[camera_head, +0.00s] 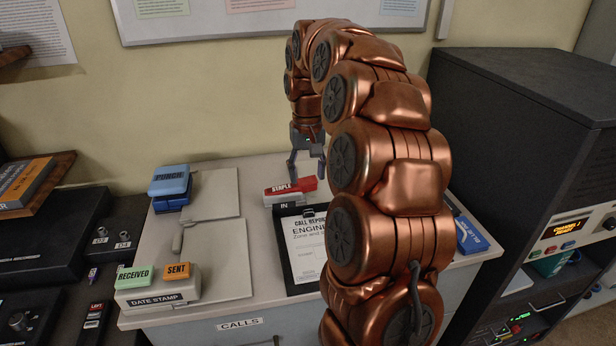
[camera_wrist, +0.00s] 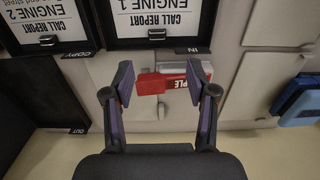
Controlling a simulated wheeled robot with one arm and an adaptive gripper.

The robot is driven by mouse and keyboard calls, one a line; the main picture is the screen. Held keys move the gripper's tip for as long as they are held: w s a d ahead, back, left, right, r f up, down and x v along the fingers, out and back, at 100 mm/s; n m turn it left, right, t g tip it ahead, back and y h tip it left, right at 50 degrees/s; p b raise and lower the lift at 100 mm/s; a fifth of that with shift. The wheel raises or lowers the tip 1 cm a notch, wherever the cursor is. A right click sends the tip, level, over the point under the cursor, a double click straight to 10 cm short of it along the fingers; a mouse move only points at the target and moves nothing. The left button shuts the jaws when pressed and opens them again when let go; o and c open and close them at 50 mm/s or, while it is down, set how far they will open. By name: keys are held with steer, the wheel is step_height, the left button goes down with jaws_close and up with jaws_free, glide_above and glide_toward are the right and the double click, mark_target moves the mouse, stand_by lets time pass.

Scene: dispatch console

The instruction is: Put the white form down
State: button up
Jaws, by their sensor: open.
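A white form headed "CALL REPORT ENGINE 1" (camera_head: 309,250) lies flat in the black tray (camera_head: 286,262) marked IN. It also shows in the wrist view (camera_wrist: 160,18), upside down at the top. My gripper (camera_head: 307,173) is open and empty, pointing down above the back of the counter near the red stapler (camera_head: 292,188). In the wrist view the stapler (camera_wrist: 176,82) appears between the fingers, below them.
A blue punch (camera_head: 170,184) stands at the counter's back left. A date stamp box (camera_head: 158,298) with RECEIVED and SENT stamps stands at the front left. Pale empty panels (camera_head: 215,265) lie between. A dark console rack (camera_head: 520,150) stands at right; a wall is behind.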

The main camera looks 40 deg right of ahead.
steer(key=s+a+n, duration=0.2)
steer(key=s+a, duration=0.5)
steer(key=a, duration=0.2)
steer(key=s+a+f, duration=0.2)
steer(key=s+a, duration=0.2)
steer(key=s, duration=0.4)
steer(key=s+a+f+n+g, duration=0.1)
steer(key=s+a, duration=0.3)
steer(key=s, duration=0.4)
steer(key=s+a+f+n, duration=0.1)
steer(key=s+a+f, duration=0.3)
steer(key=s, duration=0.4)
steer(key=shift+s+g, duration=0.35)
steer(key=shift+g, duration=0.05)
